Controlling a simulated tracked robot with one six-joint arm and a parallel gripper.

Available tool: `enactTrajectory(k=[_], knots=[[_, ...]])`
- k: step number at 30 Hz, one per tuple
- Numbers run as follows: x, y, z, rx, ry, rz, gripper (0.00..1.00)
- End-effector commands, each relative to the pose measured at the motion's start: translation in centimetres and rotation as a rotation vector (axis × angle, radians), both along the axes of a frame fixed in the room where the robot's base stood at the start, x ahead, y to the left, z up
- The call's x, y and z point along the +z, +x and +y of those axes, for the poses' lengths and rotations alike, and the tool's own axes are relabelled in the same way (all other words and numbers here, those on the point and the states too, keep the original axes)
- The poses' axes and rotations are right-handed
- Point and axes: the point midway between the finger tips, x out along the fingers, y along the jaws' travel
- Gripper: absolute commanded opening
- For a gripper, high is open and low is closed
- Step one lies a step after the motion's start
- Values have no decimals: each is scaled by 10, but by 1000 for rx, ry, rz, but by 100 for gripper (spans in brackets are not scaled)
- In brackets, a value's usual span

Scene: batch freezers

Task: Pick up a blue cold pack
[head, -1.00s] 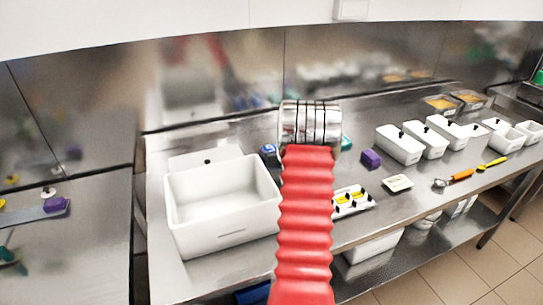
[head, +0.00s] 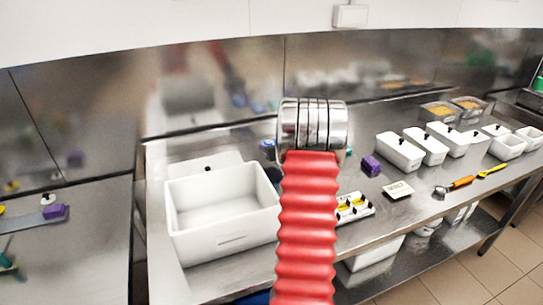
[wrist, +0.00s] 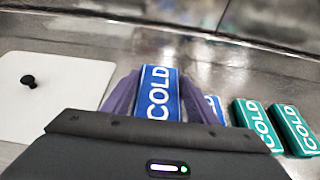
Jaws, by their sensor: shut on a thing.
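A blue cold pack (wrist: 158,92) with white COLD lettering stands between the two purple fingers of my gripper (wrist: 162,97) in the wrist view. The gripper is shut on it. Part of another blue pack (wrist: 216,104) shows just right of the right finger. Two teal cold packs (wrist: 256,124) (wrist: 294,129) lie farther right on the steel counter. In the head view a bit of blue pack (head: 267,146) shows left of my arm. My arm hides the gripper there.
A large white bin (head: 222,240) stands left of my arm, with a white lid (wrist: 50,90) behind it. A purple block (head: 371,165), a small card (head: 398,190) and a white tray with yellow items (head: 354,208) are to the right. White tubs (head: 400,155) stand farther right. A steel wall closes the back.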

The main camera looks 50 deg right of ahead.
Motion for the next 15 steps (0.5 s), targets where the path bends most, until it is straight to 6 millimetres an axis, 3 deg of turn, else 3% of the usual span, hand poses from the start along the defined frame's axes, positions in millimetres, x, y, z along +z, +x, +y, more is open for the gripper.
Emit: enactTrajectory(k=[1, 6, 15], knots=[[12, 0, 0, 0, -5, -2, 26], [34, 0, 0, 1, -3, -1, 26], [42, 0, 0, 0, 0, 0, 26]])
